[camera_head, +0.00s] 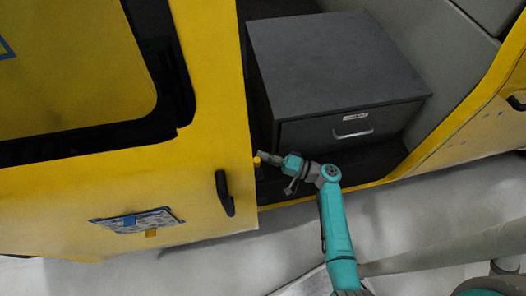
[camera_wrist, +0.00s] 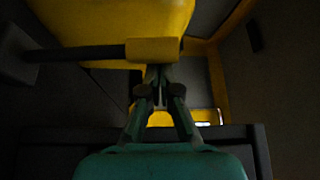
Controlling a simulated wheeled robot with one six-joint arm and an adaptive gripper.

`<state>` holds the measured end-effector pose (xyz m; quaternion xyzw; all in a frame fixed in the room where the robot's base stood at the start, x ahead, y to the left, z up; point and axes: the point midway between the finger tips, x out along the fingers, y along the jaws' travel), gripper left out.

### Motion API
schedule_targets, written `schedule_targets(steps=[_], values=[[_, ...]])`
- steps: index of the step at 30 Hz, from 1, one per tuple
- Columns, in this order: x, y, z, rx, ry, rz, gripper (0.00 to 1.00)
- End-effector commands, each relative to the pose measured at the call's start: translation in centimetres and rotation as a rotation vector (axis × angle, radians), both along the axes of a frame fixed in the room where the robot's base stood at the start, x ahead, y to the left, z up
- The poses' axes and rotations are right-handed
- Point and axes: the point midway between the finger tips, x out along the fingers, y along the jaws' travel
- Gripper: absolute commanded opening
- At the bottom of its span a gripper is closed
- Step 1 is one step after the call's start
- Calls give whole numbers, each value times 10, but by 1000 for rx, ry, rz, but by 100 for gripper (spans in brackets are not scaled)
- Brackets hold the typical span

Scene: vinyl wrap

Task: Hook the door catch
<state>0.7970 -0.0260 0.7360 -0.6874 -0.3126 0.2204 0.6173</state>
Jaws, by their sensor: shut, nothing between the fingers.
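The yellow door (camera_head: 215,145) fills the left of the head view, with a black handle (camera_head: 224,193) near its edge. My gripper (camera_head: 263,158) is at the door's free edge, its fingers closed together. In the wrist view, a dark rod with a yellow end piece (camera_wrist: 152,50) sticks out from the left; it looks like the door catch. My fingertips (camera_wrist: 157,72) are right by the yellow end piece, partly hidden behind it. I cannot tell whether they touch it. A small yellow piece (camera_head: 257,162) also shows by my gripper in the head view.
A dark grey drawer cabinet (camera_head: 325,65) with a metal pull stands inside the opening, behind my gripper. A yellow sill (camera_head: 400,172) runs along the opening's lower edge. A patterned sheet with blue tape (camera_head: 137,221) is on the door.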

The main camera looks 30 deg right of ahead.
Motion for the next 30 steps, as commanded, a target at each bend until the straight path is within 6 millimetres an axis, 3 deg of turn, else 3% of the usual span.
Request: schedule_targets(steps=[12,21,30], values=[[-47,12,-13,-94,-358,-1,0],[-73,19,-28,-94,-350,-1,0],[-85,23,-39,-94,-351,0,0]])
